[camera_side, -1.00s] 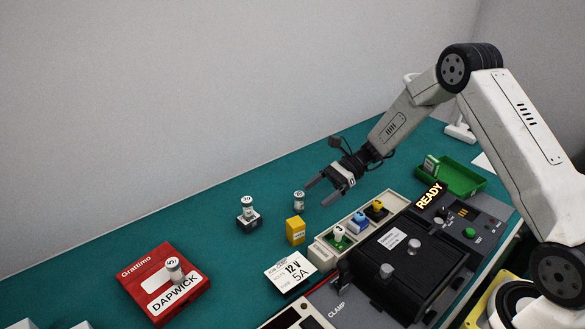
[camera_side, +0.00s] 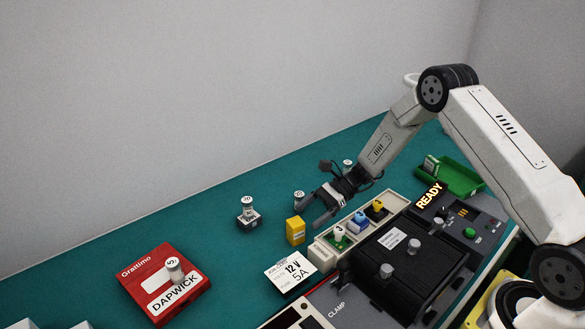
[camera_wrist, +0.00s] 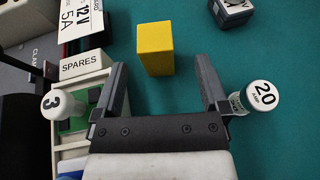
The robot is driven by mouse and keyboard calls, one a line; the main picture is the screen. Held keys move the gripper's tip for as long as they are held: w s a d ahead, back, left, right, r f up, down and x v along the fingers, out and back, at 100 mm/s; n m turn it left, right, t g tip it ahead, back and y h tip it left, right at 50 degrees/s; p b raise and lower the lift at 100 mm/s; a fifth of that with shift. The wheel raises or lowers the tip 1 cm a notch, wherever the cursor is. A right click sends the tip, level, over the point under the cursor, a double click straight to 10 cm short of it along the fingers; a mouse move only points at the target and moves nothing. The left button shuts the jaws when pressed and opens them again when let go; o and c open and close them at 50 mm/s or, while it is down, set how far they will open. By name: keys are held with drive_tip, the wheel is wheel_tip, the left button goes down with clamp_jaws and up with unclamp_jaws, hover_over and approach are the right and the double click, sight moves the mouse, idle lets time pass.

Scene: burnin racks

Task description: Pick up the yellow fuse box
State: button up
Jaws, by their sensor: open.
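The yellow fuse box (camera_side: 295,231) stands upright on the green mat, just left of the spares tray. In the wrist view the yellow fuse box (camera_wrist: 155,49) is ahead of the fingertips, in line with the gap between them. My gripper (camera_side: 308,216) is open and empty, a little above the mat and to the right of the box. In the wrist view my gripper (camera_wrist: 162,76) shows both fingers apart, with no contact on the box that I can see.
A white fuse marked 20 (camera_wrist: 262,95) stands close beside one finger. The spares tray (camera_side: 318,256) with several coloured pieces lies on the other side.

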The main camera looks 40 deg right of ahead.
sight(302, 221)
drive_tip(key=shift+x, duration=2.6)
drive_tip(key=shift+s+a+r, duration=0.1)
drive_tip(key=shift+s+r, duration=0.05)
clamp_jaws()
